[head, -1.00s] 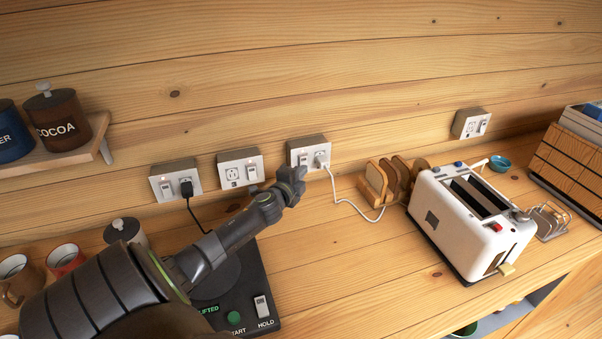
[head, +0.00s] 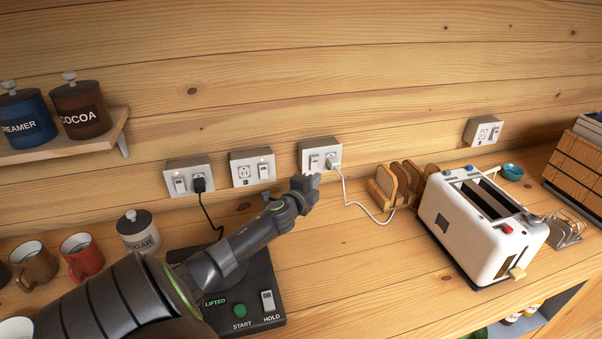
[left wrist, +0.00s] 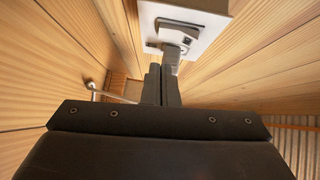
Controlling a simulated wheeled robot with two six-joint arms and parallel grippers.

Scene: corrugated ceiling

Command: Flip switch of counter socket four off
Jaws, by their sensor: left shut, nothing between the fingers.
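Several white double sockets line the wooden wall. From left they are the first (head: 181,183) with a black plug, the second (head: 244,170), the third (head: 315,160) with a white plug, and the rightmost (head: 483,133), set apart beyond the toaster. No numbers show on them. My left gripper (head: 311,182) is shut and empty, just below and in front of the third socket. In the left wrist view its closed fingers (left wrist: 161,85) point at a white socket plate (left wrist: 205,17); a grey part stands at their tips, and contact is unclear. My right gripper is out of view.
A white toaster (head: 465,228) and a rack of bread slices (head: 385,185) stand right of my gripper. A white cord (head: 350,203) runs between. A black appliance (head: 265,275) lies under my left arm. Mugs and a sugar jar (head: 138,232) stand left.

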